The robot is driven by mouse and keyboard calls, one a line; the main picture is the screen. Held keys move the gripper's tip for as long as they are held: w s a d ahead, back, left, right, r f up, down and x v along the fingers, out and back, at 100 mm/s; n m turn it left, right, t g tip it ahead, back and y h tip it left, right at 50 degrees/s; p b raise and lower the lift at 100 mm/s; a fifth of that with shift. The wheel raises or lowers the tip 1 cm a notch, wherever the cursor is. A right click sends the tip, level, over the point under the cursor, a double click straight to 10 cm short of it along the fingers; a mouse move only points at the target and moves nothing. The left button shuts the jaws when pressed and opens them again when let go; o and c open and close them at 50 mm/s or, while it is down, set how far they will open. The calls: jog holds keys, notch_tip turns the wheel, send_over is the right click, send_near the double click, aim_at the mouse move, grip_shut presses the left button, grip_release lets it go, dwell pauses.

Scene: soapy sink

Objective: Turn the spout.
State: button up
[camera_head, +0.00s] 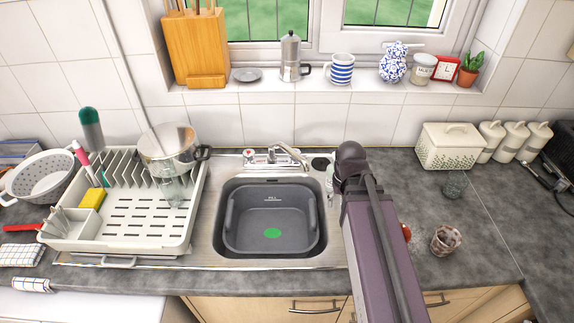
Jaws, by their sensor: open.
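A chrome tap stands at the back edge of the steel sink (213,235). Its spout (290,153) rises from the tap body and angles to the right, with its tip near the back right of the basin. A tap handle with a red mark (249,156) is at the left of the tap body. My arm reaches in from the lower right, and its dark joint is a little to the right of the spout. My gripper cannot be made out; the arm hides what lies behind it.
A grey washing-up bowl (231,220) with a green patch sits in the sink. Left is a dish rack (120,240) with a steel pot (168,146). A glass (445,240) stands right of my arm. A moka pot (290,60) and striped mug (341,70) stand on the sill.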

aim_at(297, 153)
jog(key=w+a+r+n+p, duration=0.3)
jog(key=w+a+r+p, duration=0.2)
jog(key=w, duration=0.5)
jog(key=w+a+r+n+g+y+p, duration=0.1)
jog(key=w+a+r+n+p, duration=0.3)
jog(key=w+r+p, duration=0.6)
jog(key=shift+a+r, duration=0.55)
jog(key=shift+r, duration=0.1)
jog(key=shift+f, duration=0.2)
jog(key=shift+y, duration=0.3)
jog(key=f+b, duration=0.4)
jog(key=s+a+f+b, duration=0.1)
jog(key=f+b, duration=0.3)
jog(key=b, duration=0.1)
jog(key=a+f+b, duration=0.1)
jog(key=f+b, duration=0.3)
jog(key=f, duration=0.1)
jog(key=shift+s+f, duration=0.1)
jog(key=shift+s, duration=0.2)
grip_shut()
